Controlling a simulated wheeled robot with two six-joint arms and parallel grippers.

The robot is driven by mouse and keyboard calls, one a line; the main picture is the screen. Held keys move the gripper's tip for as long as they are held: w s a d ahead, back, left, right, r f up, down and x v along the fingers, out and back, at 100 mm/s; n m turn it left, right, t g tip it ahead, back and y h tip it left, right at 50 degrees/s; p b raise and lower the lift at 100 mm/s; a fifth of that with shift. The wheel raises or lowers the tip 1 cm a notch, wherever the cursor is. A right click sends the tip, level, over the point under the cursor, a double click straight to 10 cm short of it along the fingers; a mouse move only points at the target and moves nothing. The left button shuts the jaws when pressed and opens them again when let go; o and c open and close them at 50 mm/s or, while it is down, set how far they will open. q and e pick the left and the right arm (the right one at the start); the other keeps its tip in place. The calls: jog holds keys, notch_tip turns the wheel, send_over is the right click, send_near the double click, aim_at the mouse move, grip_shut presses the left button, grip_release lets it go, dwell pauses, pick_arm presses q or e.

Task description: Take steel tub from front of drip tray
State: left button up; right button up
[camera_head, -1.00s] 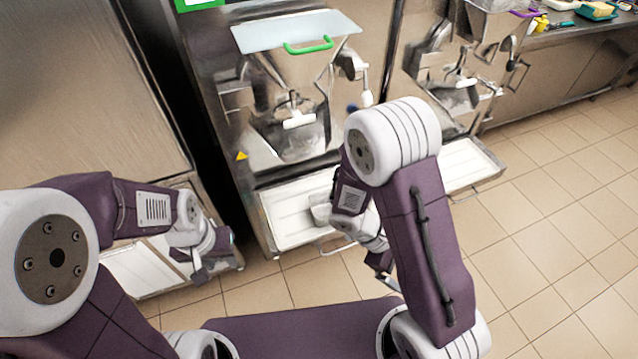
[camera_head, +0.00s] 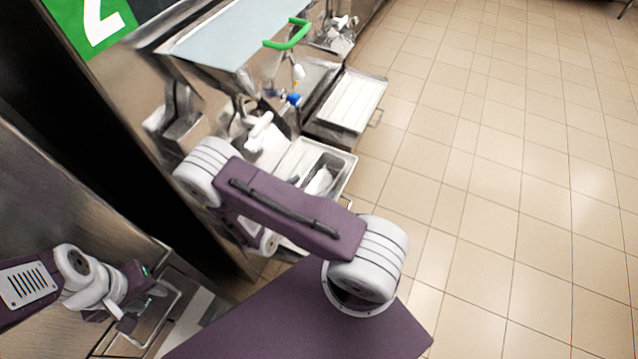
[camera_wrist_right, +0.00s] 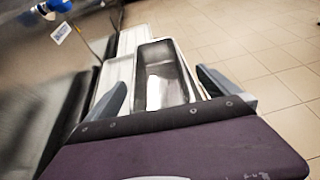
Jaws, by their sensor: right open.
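The steel tub (camera_head: 328,172) is a rectangular open metal container in the drip tray (camera_head: 297,155) of the nearer freezer. In the right wrist view the tub (camera_wrist_right: 165,72) lies lengthwise ahead of my right gripper (camera_wrist_right: 161,84), with its opening upward. The fingers are wide apart, one to each side of the tub's near end, and no grip on it shows. In the head view my right arm hides that gripper and part of the tray. My left gripper (camera_head: 135,312) hangs low at the left, away from the tub; its fingers are too small to read.
A second white drip tray (camera_head: 352,100) juts out from the neighbouring freezer. The tiled floor (camera_head: 480,190) to the right is clear.

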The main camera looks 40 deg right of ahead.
jog(key=shift+w+d+f, duration=0.25)
jog(key=shift+w+d, duration=0.05)
jog(key=shift+w, duration=0.1)
send_over(319, 191)
notch_tip(319, 191, down, 2)
jog(key=shift+w+d+f+p, duration=0.1)
jog(key=shift+d+p, duration=0.05)
jog(key=shift+p, duration=0.2)
jog(key=c, duration=1.3)
jog(key=shift+r, duration=0.55)
jog(key=s+d+r, duration=0.1)
jog(key=d+r, duration=0.9)
jog(key=d, duration=0.1)
jog(key=shift+d+b, duration=0.2)
jog(key=shift+b, duration=0.1)
